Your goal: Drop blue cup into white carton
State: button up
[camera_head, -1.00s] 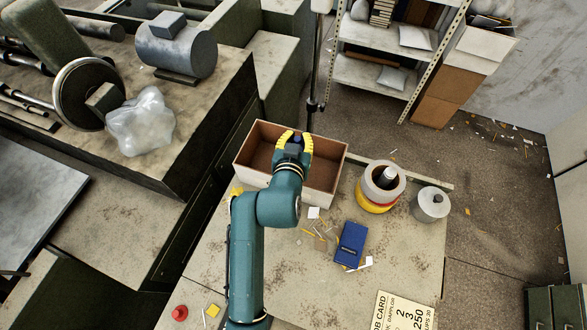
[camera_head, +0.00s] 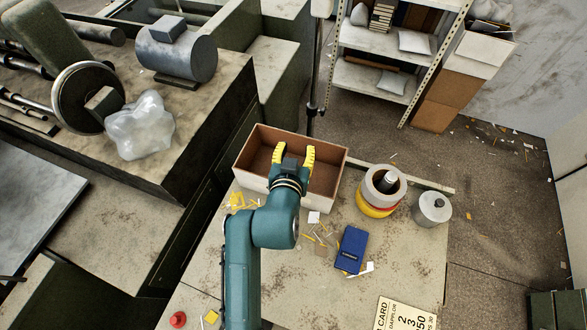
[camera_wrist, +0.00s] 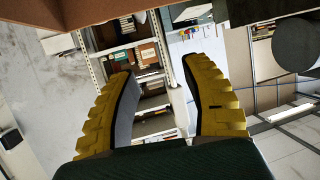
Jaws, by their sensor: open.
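The white carton (camera_head: 250,181), brown inside, stands open at the back of the bench in the head view. My gripper (camera_head: 293,153) is over the carton, with its yellow fingers spread apart. In the wrist view my gripper (camera_wrist: 157,72) shows nothing between its fingers. The blue cup is not visible in either current view. The part of the carton's inside behind my gripper and arm is hidden, so I cannot tell where the cup lies.
Right of the carton are a grey ring-shaped roll (camera_head: 383,184) and a grey lidded pot (camera_head: 431,206). A dark blue booklet (camera_head: 351,249) and scraps lie in front. A red knob (camera_head: 178,319) is near left. A shelf rack (camera_head: 385,72) stands beyond.

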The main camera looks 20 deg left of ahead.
jog(key=v, duration=0.8)
jog(key=shift+s, duration=0.4)
jog(key=shift+d+r, duration=0.1)
jog(key=shift+d, duration=0.05)
